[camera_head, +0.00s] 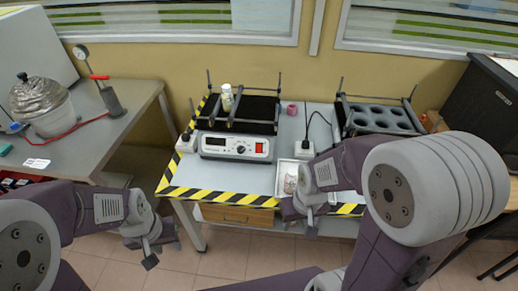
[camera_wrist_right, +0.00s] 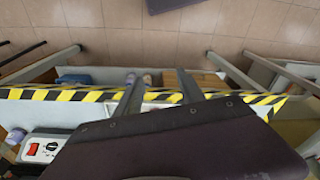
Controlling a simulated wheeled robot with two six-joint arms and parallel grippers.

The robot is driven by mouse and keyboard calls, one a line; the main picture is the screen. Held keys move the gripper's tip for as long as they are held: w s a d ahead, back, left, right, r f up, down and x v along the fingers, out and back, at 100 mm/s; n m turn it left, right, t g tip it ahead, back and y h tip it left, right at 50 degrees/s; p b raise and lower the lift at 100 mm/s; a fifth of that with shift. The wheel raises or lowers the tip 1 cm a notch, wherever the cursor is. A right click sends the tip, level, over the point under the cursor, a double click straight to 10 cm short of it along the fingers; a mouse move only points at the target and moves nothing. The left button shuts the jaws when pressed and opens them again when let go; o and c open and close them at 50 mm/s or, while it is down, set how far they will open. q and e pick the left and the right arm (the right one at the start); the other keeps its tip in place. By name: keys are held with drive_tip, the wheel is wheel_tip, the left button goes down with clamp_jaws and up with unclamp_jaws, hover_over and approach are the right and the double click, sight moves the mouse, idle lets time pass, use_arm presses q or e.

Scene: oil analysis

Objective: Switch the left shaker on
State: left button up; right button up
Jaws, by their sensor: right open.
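The left shaker (camera_head: 236,147) stands on the table with a white front panel carrying a display, a knob and a red switch (camera_head: 259,148) on its right side. A white bottle (camera_head: 227,97) stands in its black rack. In the right wrist view the shaker's panel (camera_wrist_right: 58,144) with the red switch (camera_wrist_right: 33,149) is at the lower left. My right gripper (camera_head: 309,222) is over the table's front edge, right of the shaker and apart from it; its fingers (camera_wrist_right: 160,92) are open and empty. My left gripper (camera_head: 150,258) hangs left of the table's front; its jaw opening is unclear.
A second shaker (camera_head: 380,118) is at the right, its front hidden by my right arm. A white tray (camera_head: 284,178) holding a bottle (camera_head: 291,176) lies between. Yellow-black tape (camera_head: 215,197) borders the table. A grey side table (camera_head: 95,135) stands left.

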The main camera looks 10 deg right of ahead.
clamp_jaws()
idle(1.5)
